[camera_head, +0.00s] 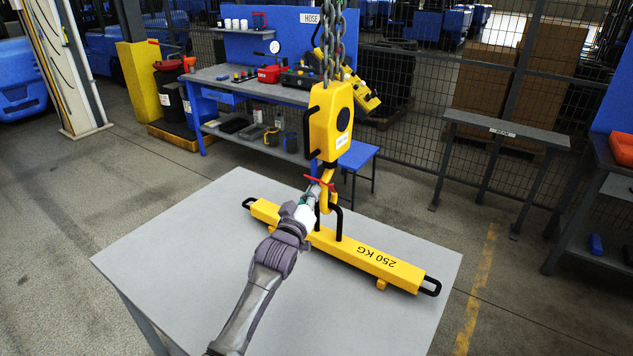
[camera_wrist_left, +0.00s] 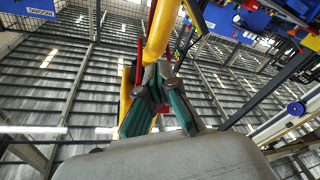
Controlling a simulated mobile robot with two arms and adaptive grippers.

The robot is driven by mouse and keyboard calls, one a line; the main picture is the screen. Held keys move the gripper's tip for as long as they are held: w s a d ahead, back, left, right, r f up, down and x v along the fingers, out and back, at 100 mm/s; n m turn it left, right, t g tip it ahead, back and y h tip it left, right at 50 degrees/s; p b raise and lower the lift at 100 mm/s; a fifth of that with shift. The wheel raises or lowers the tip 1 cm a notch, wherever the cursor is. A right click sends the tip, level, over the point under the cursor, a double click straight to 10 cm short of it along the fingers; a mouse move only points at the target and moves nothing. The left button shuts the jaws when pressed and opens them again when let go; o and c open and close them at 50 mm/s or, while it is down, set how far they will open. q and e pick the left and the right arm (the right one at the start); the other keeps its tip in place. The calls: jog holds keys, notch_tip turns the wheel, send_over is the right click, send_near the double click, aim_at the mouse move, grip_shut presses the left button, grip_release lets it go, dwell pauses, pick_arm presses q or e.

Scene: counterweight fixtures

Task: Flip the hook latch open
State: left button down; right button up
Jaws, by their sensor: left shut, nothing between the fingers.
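The yellow hook (camera_head: 325,197) hangs under the yellow hoist block (camera_head: 331,120) and passes by the black lifting loop of the 250 KG beam (camera_head: 370,257). The red latch (camera_head: 318,181) sits across the hook's upper part; I cannot tell whether it is open or closed. My left gripper (camera_head: 315,192) is right at the hook's left side, by the latch. In the left wrist view its shut, empty fingertips (camera_wrist_left: 158,72) are at the yellow hook (camera_wrist_left: 160,35), with red slivers beside it. Contact is unclear. My right gripper is not in view.
The beam lies on a grey table (camera_head: 180,245) with bare top around it. Chains (camera_head: 333,40) run up from the block. A tool workbench (camera_head: 245,85), a blue stool (camera_head: 358,155) and a mesh fence stand behind.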

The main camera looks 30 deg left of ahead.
aim_at(317, 180)
pick_arm(q)
jog(key=shift+w+d+r, duration=0.1)
jog(key=shift+w+r, duration=0.4)
jog(key=shift+r, duration=0.15)
dwell(0.6)
jog(key=shift+w+d+r+p, duration=0.1)
jog(key=shift+w+r+p, duration=0.45)
jog(key=shift+r, duration=0.2)
dwell(0.9)
jog(key=shift+f, duration=0.1)
jog(key=shift+s+a+f+b, duration=0.1)
jog(key=shift+s+f+b, duration=0.1)
jog(key=shift+s+f, duration=0.6)
jog(key=shift+s+a+f+b, duration=0.1)
jog(key=shift+s+f+b, duration=0.1)
jog(key=shift+s+f, duration=0.55)
jog(key=shift+w+f, duration=0.15)
jog(key=shift+w, duration=0.05)
jog(key=s+f, duration=0.2)
jog(key=s+f+b, duration=0.1)
jog(key=f, duration=0.1)
jog(key=shift+a, duration=0.25)
jog(key=shift+s, duration=0.1)
